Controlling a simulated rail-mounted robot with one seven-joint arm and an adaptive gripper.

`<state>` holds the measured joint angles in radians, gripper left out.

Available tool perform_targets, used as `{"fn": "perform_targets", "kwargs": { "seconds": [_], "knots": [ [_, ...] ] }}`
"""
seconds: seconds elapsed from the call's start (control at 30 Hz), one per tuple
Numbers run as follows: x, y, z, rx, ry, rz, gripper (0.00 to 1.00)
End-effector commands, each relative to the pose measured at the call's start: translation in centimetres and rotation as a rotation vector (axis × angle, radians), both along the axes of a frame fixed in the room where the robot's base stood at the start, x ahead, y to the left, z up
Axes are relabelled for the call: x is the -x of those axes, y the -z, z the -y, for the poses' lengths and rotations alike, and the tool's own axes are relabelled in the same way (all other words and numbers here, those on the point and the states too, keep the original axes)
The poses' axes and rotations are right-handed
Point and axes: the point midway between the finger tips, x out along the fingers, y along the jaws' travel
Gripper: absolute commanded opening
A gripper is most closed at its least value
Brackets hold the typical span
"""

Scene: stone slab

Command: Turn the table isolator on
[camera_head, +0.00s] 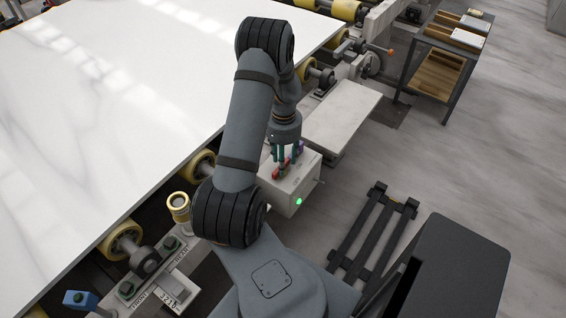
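A pale box (287,194) with a lit green lamp (298,201) on its front stands beside the slab's edge. I take it to be the isolator's box, but its lettering is too small to read. A small red part (280,171) shows on its top, partly hidden by my gripper. My gripper (286,163) points down at the top of this box, with dark green fingers close to the red part. I cannot tell whether the fingers touch it or how far apart they are. The switch position is not readable.
A large white stone slab (120,90) lies on yellow rollers (125,240) at left. A panel marked FRONT and REAR (160,275) is at lower left. A flat grey plate (342,118) lies behind the box. A black slatted rack (375,235) and a trolley (440,65) stand right; floor between is clear.

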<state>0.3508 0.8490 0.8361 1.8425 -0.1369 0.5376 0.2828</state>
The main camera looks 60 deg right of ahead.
Motion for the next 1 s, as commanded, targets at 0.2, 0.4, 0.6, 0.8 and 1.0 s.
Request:
{"fn": "perform_targets", "kwargs": {
  "seconds": [0.2, 0.4, 0.6, 0.8, 1.0],
  "knots": [
    [0.0, 1.6, 0.0, 0.001, -0.001, 0.000, 0.40],
    [-0.1, 1.7, 0.1, 0.002, -0.001, 0.001, 0.40],
    [0.0, 1.7, 0.0, 0.001, -0.001, 0.001, 0.32],
    [0.0, 1.7, 0.0, 0.001, -0.001, 0.001, 0.20],
    [0.0, 1.7, 0.0, 0.002, -0.001, 0.001, 0.09]
  ]
}}
